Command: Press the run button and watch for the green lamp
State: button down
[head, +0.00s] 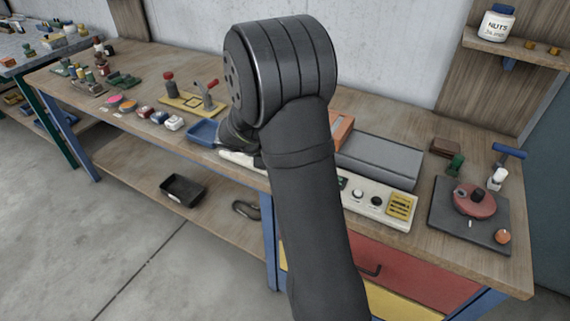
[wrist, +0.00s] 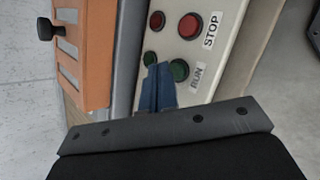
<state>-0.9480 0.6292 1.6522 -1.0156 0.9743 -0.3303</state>
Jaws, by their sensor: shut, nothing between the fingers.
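In the wrist view, the cream control panel (wrist: 222,50) carries a green button (wrist: 180,70) beside the RUN label (wrist: 196,76) and a red button (wrist: 189,25) beside the STOP label (wrist: 212,29). A smaller green lamp (wrist: 150,58) and a smaller red lamp (wrist: 157,20) sit left of the buttons. The green lamp looks dark. My gripper (wrist: 159,66) is shut and empty, its blue fingers over the panel at the left edge of the run button. I cannot tell whether they touch it.
An orange part (wrist: 97,50) with a black knob stands left of the panel. In the head view, a grey block (head: 380,160) lies behind the panel, a blue tray (head: 203,132) is left of my arm, and a dark plate (head: 450,225) with a red disc is at right.

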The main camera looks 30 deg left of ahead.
jog(key=shift+r, duration=0.1)
jog(key=shift+r, duration=2.45)
notch_tip(320, 180, up, 4)
jog(key=shift+f, duration=0.1)
jog(key=shift+f, duration=0.1)
